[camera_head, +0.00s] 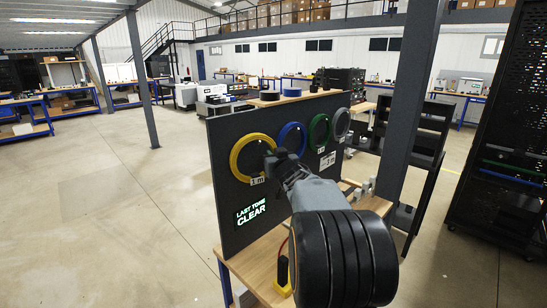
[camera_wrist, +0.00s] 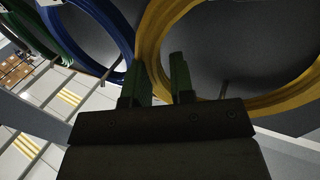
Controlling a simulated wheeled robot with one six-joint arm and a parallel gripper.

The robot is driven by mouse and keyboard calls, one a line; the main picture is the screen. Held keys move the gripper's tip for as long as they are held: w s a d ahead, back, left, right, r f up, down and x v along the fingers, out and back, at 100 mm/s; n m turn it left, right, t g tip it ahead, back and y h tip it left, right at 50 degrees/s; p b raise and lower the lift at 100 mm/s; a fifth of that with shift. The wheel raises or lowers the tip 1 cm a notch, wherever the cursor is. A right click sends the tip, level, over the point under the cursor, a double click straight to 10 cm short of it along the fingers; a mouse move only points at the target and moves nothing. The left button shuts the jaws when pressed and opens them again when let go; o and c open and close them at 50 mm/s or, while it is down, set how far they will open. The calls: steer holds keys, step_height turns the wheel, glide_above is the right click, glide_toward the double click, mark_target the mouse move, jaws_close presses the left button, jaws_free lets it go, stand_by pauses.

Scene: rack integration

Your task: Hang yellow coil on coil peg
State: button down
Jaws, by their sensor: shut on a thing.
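The yellow coil (camera_head: 235,157) is an upright ring at the left of the row on the dark board, above a "1 m" label. My gripper (camera_head: 271,163) reaches to its right side. In the wrist view, the two fingers of my gripper (camera_wrist: 157,80) are shut around the rim of the yellow coil (camera_wrist: 151,38). A short grey peg (camera_wrist: 223,90) shows inside the ring, close to the rim. I cannot tell whether the coil rests on it. In the head view my arm and gripper hide the coil's right part, and the peg is not clear.
A blue coil (camera_head: 282,132), a green coil (camera_head: 311,125) and a grey coil (camera_head: 334,125) hang to the right on the board (camera_head: 226,135). The board shows "LAST TONE CLEAR". A wooden bench (camera_head: 252,262) lies below. A dark post (camera_head: 405,105) stands at right; the left floor is clear.

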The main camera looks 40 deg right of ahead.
stand_by(0.4)
steer(key=c, duration=0.9)
jaws_free()
steer(key=shift+s, duration=0.1)
steer(key=b+v, duration=0.1)
steer(key=v, duration=1.2)
steer(key=shift+s+a, duration=0.15)
steer(key=shift+s, duration=0.15)
